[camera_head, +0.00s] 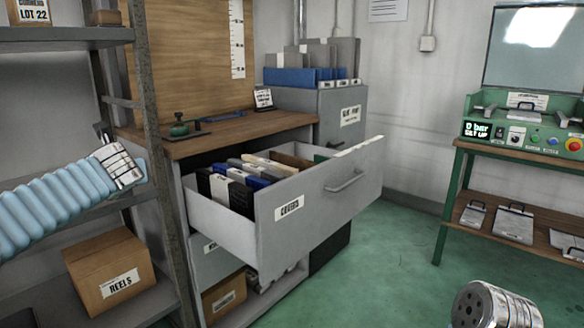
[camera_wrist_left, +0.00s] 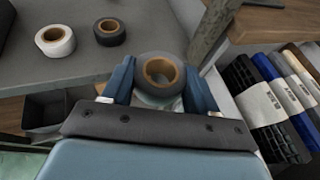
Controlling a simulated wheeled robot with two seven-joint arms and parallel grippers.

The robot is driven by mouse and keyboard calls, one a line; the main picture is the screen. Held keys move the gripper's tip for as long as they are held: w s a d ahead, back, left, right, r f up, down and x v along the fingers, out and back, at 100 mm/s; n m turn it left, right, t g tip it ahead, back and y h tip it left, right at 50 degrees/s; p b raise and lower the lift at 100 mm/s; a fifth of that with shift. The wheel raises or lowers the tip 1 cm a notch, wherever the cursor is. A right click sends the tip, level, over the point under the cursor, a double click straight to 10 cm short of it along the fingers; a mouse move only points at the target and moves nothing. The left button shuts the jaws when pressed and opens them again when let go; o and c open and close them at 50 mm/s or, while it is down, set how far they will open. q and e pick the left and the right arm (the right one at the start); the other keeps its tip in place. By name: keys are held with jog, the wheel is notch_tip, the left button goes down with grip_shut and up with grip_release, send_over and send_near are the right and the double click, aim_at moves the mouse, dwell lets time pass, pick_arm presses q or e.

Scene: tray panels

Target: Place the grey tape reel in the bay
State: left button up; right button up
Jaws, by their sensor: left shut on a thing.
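The grey tape reel (camera_wrist_left: 147,61) with its tan core shows in the left wrist view, between the two blue fingers of my left gripper (camera_wrist_left: 160,76). The gripper is shut on the reel and holds it near the edge of a grey shelf (camera_wrist_left: 75,70). In the head view my left arm reaches in from the left to the shelving, and the reel is not clearly seen there. No place marked as the bay can be told for sure. My right gripper is out of view; only part of my right arm shows at bottom right.
A white reel (camera_wrist_left: 55,41) and a dark reel (camera_wrist_left: 110,32) sit on the grey shelf. An open file drawer (camera_head: 290,215) juts out right of the shelf post (camera_head: 160,150). A box labelled REELS (camera_head: 95,262) stands on a lower shelf. Green floor (camera_head: 390,270) is clear.

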pick_arm(q)
jog(key=s+d+f, duration=0.1)
jog(key=d+f, duration=0.2)
jog(key=f, duration=0.6)
jog(key=s+d+f, duration=0.1)
jog(key=d+f, duration=0.2)
jog(key=f, duration=0.6)
jog(key=s+d+f+m+h, duration=0.1)
jog(key=s+d+f, duration=0.3)
jog(key=d+f, duration=0.1)
jog(key=s+d+f+m+t+h, duration=0.1)
jog(key=s+d+f, duration=0.3)
jog(key=f, duration=0.3)
jog(key=shift+s+d+f+h+p, duration=0.25)
jog(key=shift+d+p, duration=0.2)
jog(key=shift+d, duration=0.25)
